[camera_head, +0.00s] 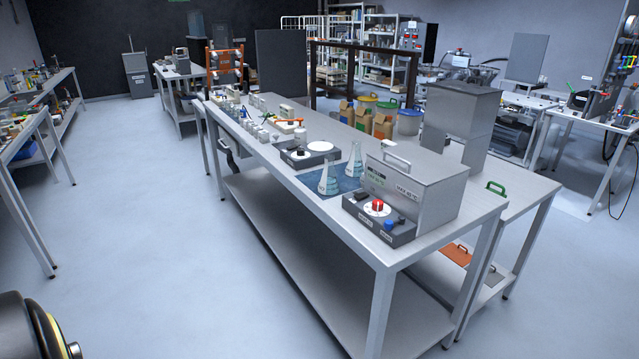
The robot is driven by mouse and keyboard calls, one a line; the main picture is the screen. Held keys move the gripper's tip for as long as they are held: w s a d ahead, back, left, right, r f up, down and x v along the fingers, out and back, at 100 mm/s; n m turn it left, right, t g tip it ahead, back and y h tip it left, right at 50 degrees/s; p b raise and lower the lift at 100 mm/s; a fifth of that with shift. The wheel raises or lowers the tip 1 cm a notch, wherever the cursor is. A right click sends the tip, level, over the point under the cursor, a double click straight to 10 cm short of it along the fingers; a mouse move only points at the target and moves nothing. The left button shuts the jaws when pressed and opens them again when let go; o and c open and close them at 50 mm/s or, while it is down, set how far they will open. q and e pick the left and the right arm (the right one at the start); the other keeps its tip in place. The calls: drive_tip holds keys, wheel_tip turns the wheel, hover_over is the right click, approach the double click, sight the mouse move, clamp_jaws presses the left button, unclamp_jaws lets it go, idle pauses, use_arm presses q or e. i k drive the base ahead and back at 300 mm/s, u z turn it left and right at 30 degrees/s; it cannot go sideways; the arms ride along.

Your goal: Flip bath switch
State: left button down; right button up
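The bath (432,200) is a steel box with a lid handle, standing on the near right end of the long steel table. Its side carries a small display and a label about a maximum temperature. A dark control box (402,237) sits at its front left side. On the box are a red knob (377,205) on a white dial, a blue button (389,224) and a small black part (363,196) that may be a switch. Its position is too small to read. Neither of my grippers is in view. A rounded dark part of mine shows at the bottom left corner.
Two glass flasks (329,180) stand on a blue mat beside the control box. A stirrer-like device (297,158) with a white plate stands farther back. A tall steel hopper (462,112) rises behind the bath. The floor (190,270) left of the table (400,253) is clear.

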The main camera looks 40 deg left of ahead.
sight(359, 197)
drive_tip(key=u, duration=0.7)
drive_tip(key=i, duration=1.5)
drive_tip(key=z, duration=0.4)
